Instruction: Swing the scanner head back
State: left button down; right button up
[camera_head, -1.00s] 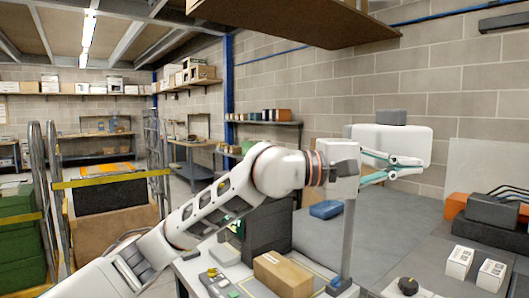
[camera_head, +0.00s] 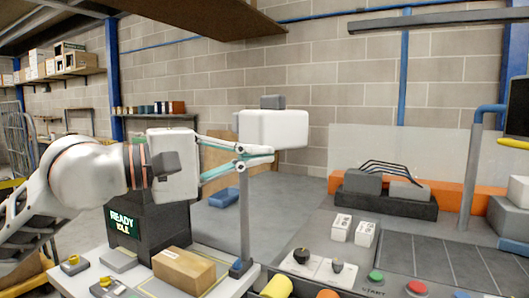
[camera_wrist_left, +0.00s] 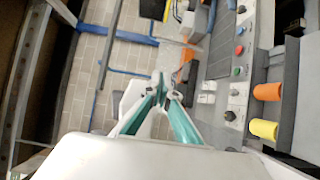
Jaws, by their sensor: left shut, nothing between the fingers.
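The scanner head (camera_head: 285,130) is a white rounded box with a dark grey block on top, on an upright grey post (camera_head: 245,215) at the workbench in the head view. My left gripper (camera_head: 271,155) comes in from the left with its teal fingers closed and nothing between them. Its tips lie along the head's lower edge in the picture; I cannot tell whether they touch it. In the left wrist view the closed fingertips (camera_wrist_left: 160,84) show in the middle, with a pale surface beside them, possibly the head. My right gripper is out of view.
A cardboard box (camera_head: 184,271) lies on the bench left of the post, before a dark unit with a green READY sign (camera_head: 124,223). A blue tray (camera_head: 223,192) lies behind. Knobs, a green button (camera_head: 376,278) and a red button line the front right.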

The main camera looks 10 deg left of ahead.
aim_at(263, 120)
pick_arm(q)
jog(key=a, duration=1.5)
jog(key=p+x, duration=0.3)
jog(key=x, duration=1)
jog(key=shift+d+f, duration=0.25)
jog(key=shift+f, duration=0.2)
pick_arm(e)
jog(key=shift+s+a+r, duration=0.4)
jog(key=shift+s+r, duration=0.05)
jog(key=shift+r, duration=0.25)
pick_arm(q)
jog(key=shift+s, duration=0.1)
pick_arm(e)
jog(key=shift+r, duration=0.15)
